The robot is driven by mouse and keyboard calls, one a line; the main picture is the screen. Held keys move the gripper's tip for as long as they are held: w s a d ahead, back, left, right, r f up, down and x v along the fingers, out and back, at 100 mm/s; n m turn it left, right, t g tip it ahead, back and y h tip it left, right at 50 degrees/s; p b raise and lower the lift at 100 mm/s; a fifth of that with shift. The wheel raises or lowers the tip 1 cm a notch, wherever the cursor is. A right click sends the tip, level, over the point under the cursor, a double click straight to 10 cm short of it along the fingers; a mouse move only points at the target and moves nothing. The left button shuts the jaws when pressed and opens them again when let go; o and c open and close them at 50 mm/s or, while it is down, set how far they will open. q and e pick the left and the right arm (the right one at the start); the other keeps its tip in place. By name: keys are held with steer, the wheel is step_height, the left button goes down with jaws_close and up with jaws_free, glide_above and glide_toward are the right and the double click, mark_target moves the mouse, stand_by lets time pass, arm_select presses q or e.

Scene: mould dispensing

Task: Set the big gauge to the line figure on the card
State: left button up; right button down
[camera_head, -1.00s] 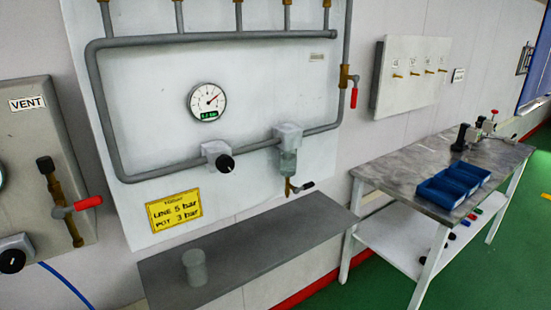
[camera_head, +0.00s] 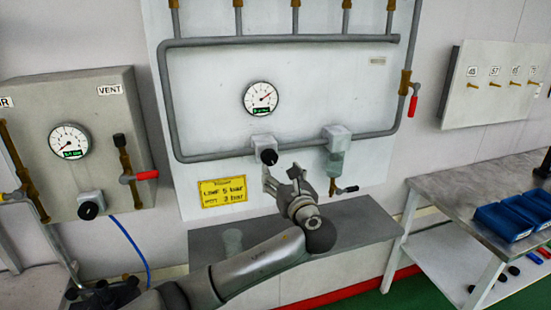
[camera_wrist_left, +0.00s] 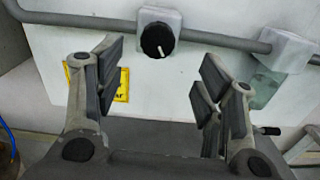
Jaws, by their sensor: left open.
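The yellow card (camera_head: 222,192) at lower left reads LINE 5 bar above POT 3 bar. My left gripper (camera_head: 283,176) is open and empty, just below and in front of the knob. In the left wrist view the knob (camera_wrist_left: 156,40) lies ahead between the spread fingers, apart from them, its white mark pointing lower right. My right gripper is not in view.
A clear-bowl filter (camera_head: 337,150) with a small valve hangs right of the knob. A grey shelf (camera_head: 360,222) with a faint cup (camera_head: 232,240) lies below. The VENT box (camera_head: 100,165) with a smaller gauge (camera_head: 69,141) stands left; a bench with blue bins (camera_head: 503,222) stands right.

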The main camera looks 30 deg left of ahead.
mark_target(270, 160)
arm_select(q)
steer(key=p+x, duration=0.2)
steer(key=x, duration=0.7)
steer(key=shift+w+a+f, duration=0.1)
steer(key=shift+a, duration=0.3)
steer(key=shift+c, duration=0.4)
